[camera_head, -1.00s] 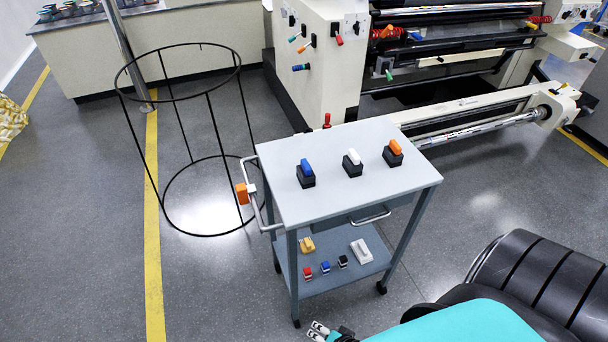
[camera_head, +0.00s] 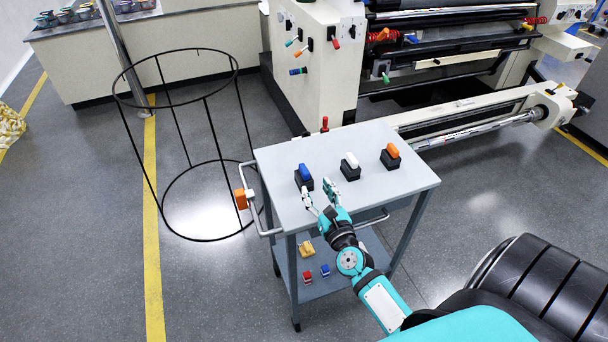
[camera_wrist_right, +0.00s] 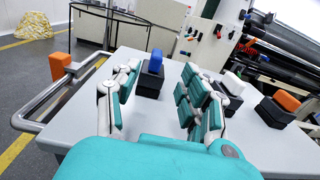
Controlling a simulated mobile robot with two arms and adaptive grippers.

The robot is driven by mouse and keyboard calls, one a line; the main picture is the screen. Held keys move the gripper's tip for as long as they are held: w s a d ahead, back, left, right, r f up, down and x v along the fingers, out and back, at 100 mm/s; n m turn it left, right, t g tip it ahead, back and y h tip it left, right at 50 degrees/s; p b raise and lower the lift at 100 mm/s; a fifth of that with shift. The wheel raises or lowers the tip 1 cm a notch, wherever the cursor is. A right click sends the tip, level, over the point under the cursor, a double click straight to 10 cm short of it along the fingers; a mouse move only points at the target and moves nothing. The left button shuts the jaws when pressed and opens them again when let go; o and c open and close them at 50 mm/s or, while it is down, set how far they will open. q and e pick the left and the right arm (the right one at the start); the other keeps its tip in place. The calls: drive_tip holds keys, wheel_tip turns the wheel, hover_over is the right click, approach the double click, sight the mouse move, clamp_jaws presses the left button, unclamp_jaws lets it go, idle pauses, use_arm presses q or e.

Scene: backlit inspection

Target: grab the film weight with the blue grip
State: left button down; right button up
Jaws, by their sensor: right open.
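The film weight with the blue grip (camera_head: 304,177) is a black block with a blue handle on top. It stands upright on the trolley's top (camera_head: 275,160), leftmost of three. It also shows in the right wrist view (camera_wrist_right: 152,75), between and beyond the fingers. The weight with the white grip (camera_head: 351,167) is to its right, and the one with the orange grip (camera_head: 390,155) further right. My right gripper (camera_head: 319,192) is open and empty, low over the top in front of the blue-gripped weight, apart from it. My left gripper is not in view.
The trolley's lower shelf (camera_head: 325,285) carries a yellow item (camera_head: 306,249) and small red and blue blocks. A side handle with an orange block (camera_head: 241,199) is at the trolley's left. A black wire hoop frame (camera_head: 192,238) stands left; a large machine (camera_head: 310,60) stands behind.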

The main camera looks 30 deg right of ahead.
sight(307, 175)
drive_tip(key=x, duration=0.4)
drive_tip(key=shift+w+r+p, duration=0.1)
drive_tip(key=shift+w+p, duration=0.25)
drive_tip(key=shift+p, duration=0.1)
drive_tip(key=p+x, duration=0.1)
drive_tip(key=x, duration=0.2)
drive_tip(key=shift+w, duration=0.4)
drive_tip(key=shift+w+d, duration=0.1)
drive_tip(key=shift+w, duration=0.3)
drive_tip(key=shift+s, duration=0.1)
drive_tip(key=shift+c, duration=1.1)
clamp_jaws()
